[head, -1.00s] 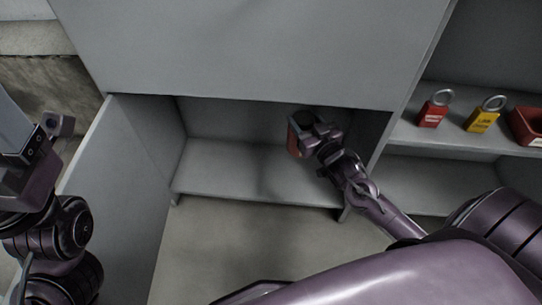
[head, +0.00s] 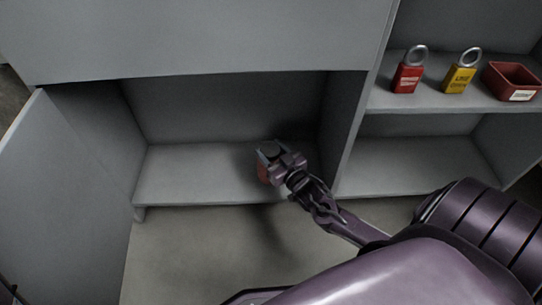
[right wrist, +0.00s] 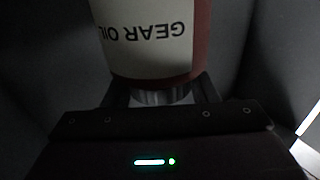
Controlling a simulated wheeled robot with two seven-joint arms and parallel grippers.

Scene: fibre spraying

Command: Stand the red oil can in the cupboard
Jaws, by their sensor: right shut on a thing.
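The red oil can (head: 264,173) is in my right gripper (head: 270,158), inside the low open compartment of the grey cupboard (head: 215,45). The can looks upright, over or on the compartment floor (head: 190,180); I cannot tell whether it touches. The gripper and dark can top hide part of it. In the right wrist view, the can's white label (right wrist: 150,35) reads "GEAR OIL", upside down in the picture, with red beside it, and the gripper (right wrist: 165,95) is shut around the can. My left gripper is out of view.
An open grey door (head: 70,190) stands at the left. The compartment floor left of the can is clear. On the right, a shelf holds a red padlock (head: 407,79), a yellow padlock (head: 459,79) and a red bin (head: 511,82). The shelf space below is empty.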

